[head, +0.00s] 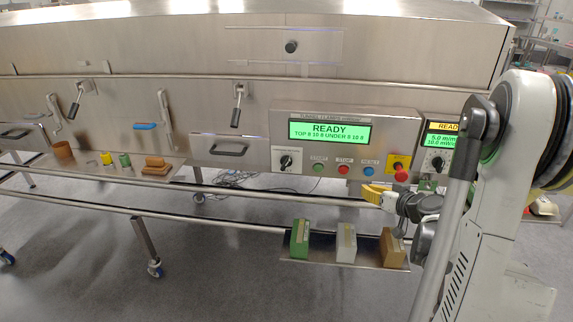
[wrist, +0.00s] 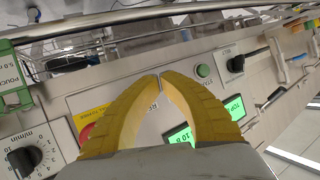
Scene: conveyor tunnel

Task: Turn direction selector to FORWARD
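The main control panel has a black rotary knob (head: 286,161) on a white plate at its lower left. This looks like the direction selector, but its lettering is too small to read. In the wrist view a matching black knob (wrist: 236,64) shows at upper right, apart from my fingers. My gripper (wrist: 160,76) has yellow fingers with their tips together and nothing visible between them. In the head view my gripper (head: 367,190) is low, just below the panel's right end and well to the right of the knob.
The panel carries a green READY display (head: 330,130), several buttons and a red emergency stop (head: 401,173). A second panel with a speed knob (head: 437,164) stands to the right, partly behind my arm. A lower shelf (head: 300,262) holds green, white and brown blocks. A rail runs below the panel.

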